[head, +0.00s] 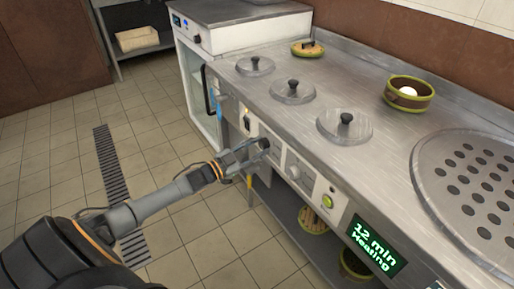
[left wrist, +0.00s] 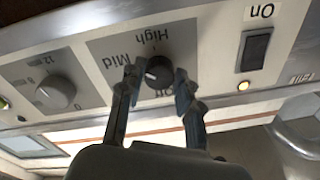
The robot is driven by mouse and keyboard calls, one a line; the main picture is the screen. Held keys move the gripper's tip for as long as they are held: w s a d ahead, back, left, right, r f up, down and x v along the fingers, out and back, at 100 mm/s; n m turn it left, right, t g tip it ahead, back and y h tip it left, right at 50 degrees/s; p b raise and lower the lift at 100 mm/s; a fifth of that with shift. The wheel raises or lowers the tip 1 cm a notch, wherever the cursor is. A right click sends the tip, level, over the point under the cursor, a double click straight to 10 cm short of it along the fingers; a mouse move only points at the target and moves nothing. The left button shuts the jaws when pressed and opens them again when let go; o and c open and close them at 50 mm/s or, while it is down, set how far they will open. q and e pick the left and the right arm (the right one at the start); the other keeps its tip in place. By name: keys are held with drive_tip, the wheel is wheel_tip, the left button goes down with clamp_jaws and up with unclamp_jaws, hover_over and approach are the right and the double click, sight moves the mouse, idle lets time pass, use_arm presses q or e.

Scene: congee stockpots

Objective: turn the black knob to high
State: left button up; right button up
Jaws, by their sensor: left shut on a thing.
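The black knob (left wrist: 160,69) sits on a grey panel marked High, Mid and Off in the left wrist view. Its white mark is on its left side, roughly toward Mid. My left gripper (left wrist: 158,76) is shut on the knob, with one finger on each side of it. In the head view my left gripper (head: 260,147) is at the counter's front panel, and it largely hides the knob there. My right gripper is not in view.
A grey timer dial (left wrist: 57,92) and a black On switch (left wrist: 255,51) with a lit lamp flank the knob panel. A display (head: 375,246) reads "12 min Heating". Several lidded wells, including one lid (head: 345,125), and a green pot (head: 409,95) are on the steel counter.

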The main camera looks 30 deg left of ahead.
use_arm(q)
drive_tip(key=m, duration=0.6)
drive_tip(key=shift+a+h, duration=0.1)
drive_tip(key=shift+h, duration=0.2)
drive_tip(key=shift+m+g+h+b, duration=0.3)
drive_tip(key=shift+m+b, duration=0.35)
drive_tip(key=shift+m, duration=1.75)
drive_tip(key=o, duration=1.2)
drive_tip(key=shift+c, duration=0.2)
drive_tip(key=shift+r, duration=0.1)
drive_tip(key=v, duration=1.2)
